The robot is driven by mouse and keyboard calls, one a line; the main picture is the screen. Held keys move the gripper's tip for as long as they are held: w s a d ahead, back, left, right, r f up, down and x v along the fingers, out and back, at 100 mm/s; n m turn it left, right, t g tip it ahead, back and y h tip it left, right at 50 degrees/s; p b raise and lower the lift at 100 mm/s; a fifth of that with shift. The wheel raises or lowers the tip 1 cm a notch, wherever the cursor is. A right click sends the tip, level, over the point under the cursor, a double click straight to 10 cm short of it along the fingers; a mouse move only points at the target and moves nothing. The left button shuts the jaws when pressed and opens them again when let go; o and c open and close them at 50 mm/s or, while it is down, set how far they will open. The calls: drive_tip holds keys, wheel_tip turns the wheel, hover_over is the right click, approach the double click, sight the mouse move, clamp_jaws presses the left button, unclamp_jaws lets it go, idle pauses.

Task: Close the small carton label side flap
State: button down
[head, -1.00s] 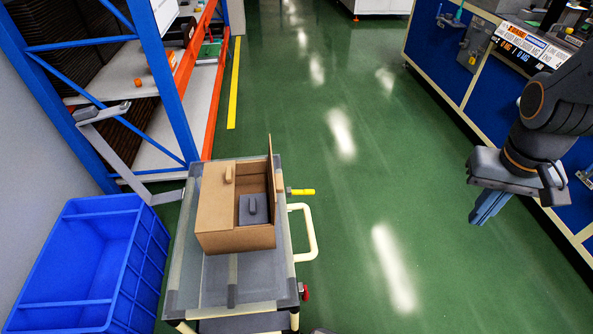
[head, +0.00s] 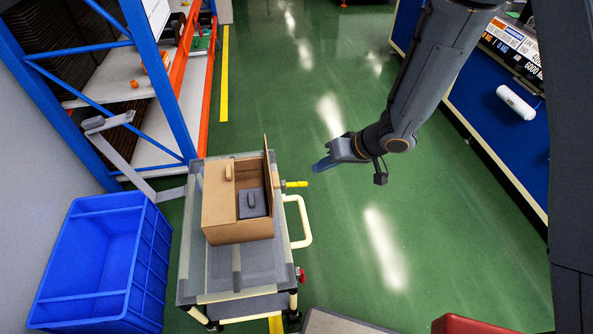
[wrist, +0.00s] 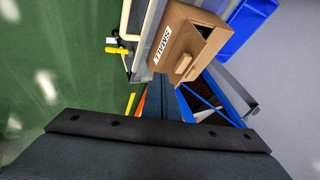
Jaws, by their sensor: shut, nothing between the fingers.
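The brown small carton (head: 238,228) stands on a cart at the lower left of the head view. Its right flap (head: 268,178) stands upright, while a left top panel (head: 217,200) with a small tab lies flat. A grey block (head: 252,204) shows in the opening. In the wrist view the carton (wrist: 188,38) shows a white label (wrist: 161,46) reading SMALL on the side toward the cart handle. My gripper (head: 319,165) is shut and empty, over the floor right of the carton, apart from it. Its fingers show in the wrist view (wrist: 170,95).
The cart (head: 220,285) has a cream handle (head: 303,225) and a yellow grip (head: 296,184) on its right. A blue bin (head: 95,265) stands left of the cart. A blue and orange rack (head: 160,80) rises behind. Green floor is clear to the right.

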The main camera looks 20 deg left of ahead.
sight(272, 173)
drive_tip(key=a+f+p, duration=0.3)
drive_tip(key=a+f, duration=0.4)
drive_tip(key=a, duration=0.2)
drive_tip(key=shift+s+a+f, duration=0.15)
drive_tip(key=shift+s+a, duration=0.15)
drive_tip(key=shift+s, duration=0.15)
